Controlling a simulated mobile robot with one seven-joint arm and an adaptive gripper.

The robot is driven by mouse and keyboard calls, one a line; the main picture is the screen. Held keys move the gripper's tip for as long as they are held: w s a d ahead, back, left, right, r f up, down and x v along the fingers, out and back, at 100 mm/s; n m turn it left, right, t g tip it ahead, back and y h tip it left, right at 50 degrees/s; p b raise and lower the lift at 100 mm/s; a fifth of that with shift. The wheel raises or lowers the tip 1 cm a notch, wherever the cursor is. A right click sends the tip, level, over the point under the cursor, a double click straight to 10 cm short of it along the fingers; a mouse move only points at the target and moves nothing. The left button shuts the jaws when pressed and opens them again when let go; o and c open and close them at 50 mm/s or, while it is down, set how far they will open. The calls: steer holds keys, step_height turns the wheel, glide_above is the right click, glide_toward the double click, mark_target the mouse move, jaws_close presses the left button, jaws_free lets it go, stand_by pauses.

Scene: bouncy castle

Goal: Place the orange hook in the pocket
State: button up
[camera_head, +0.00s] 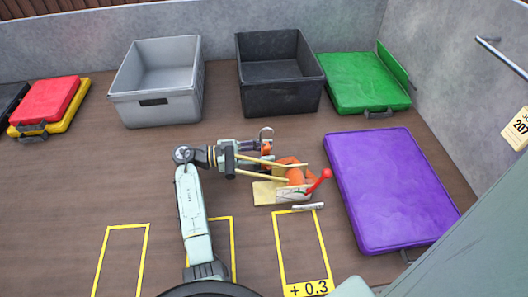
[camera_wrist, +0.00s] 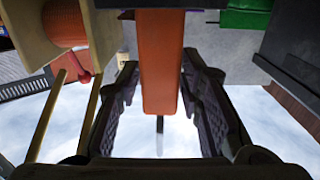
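My gripper (camera_head: 265,143) is in the middle of the head view, pointing right, above the floor. In the wrist view, an orange bar (camera_wrist: 160,65), apparently the orange hook, lies between my gripper's two dark fingers (camera_wrist: 158,75). The fingertips appear to press on both its sides. In the head view the hook is small and mostly hidden by the fingers. I cannot make out which part is the pocket.
A wooden piece with yellow rods, an orange cylinder and a red lever (camera_head: 319,181) sits just beyond my gripper. A grey bin (camera_head: 155,108), a black bin (camera_head: 282,100), a green case (camera_head: 362,83) and a purple case (camera_head: 392,190) surround it.

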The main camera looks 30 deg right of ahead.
steer(key=shift+o, duration=1)
steer(key=shift+f, duration=0.2)
steer(key=shift+r+p, duration=0.45)
steer(key=shift+p, duration=0.2)
steer(key=b+v, duration=0.3)
steer(key=v, duration=0.9)
steer(key=shift+r+b, duration=0.15)
steer(key=shift+b, duration=0.15)
